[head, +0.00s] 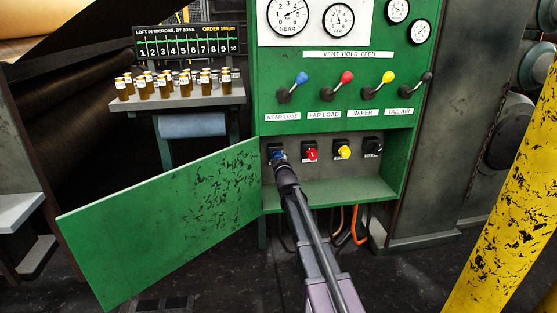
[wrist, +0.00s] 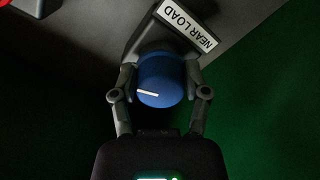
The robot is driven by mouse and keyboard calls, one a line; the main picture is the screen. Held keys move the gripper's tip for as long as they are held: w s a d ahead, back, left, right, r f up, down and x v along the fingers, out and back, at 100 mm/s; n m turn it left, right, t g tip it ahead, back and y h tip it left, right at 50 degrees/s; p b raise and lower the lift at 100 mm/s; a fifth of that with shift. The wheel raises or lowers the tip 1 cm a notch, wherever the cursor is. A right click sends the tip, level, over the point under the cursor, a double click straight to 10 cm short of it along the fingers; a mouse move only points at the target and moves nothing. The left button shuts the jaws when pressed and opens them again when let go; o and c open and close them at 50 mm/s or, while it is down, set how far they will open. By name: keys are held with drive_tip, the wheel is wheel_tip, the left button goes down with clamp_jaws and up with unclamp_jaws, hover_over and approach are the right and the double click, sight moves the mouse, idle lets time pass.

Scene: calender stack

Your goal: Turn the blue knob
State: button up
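The blue knob (wrist: 160,82) sits on a dark mount in the open lower compartment of the green cabinet (head: 325,190). In the wrist view it has a white pointer line, and a NEAR LOAD label (wrist: 187,26) is beside its mount. My gripper (wrist: 160,92) has one finger on each side of the knob. The fingers appear to be at or very near its sides; I cannot tell whether they press on it.
Red (head: 310,152), yellow (head: 343,152) and black (head: 373,146) knobs stand to the right in the same row. The green door (head: 160,225) hangs open at left. Colored levers (head: 345,80) are above. A yellow post (head: 510,190) stands at right.

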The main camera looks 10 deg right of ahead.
drive_tip(key=o, duration=0.3)
drive_tip(key=shift+s, duration=0.1)
drive_tip(key=s, duration=1.1)
drive_tip(key=shift+s, duration=0.4)
